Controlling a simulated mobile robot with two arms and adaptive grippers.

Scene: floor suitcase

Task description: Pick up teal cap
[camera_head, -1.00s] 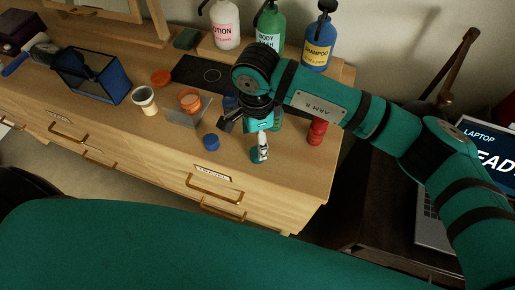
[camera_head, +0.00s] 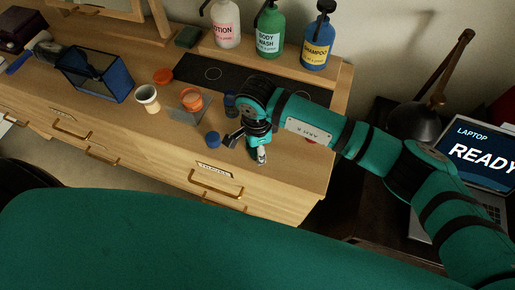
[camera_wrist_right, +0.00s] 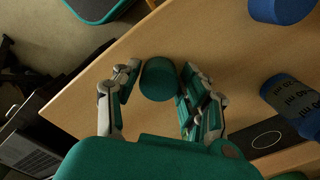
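The teal cap (camera_wrist_right: 158,79) lies on the wooden top in the right wrist view, between the two fingers of my right gripper (camera_wrist_right: 159,74). The fingers are spread on either side of it, close to its sides; I cannot tell if either touches. In the head view my right gripper (camera_head: 247,147) points down near the front edge of the dresser top and hides the cap. My left gripper is not in view.
A blue cap (camera_head: 212,139) lies just left of my right gripper, with a blue bottle (camera_head: 231,103) behind. An orange-lidded container (camera_head: 191,99) and a cream cup (camera_head: 148,98) stand farther left. Pump bottles line the back; a laptop (camera_head: 475,165) is at right.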

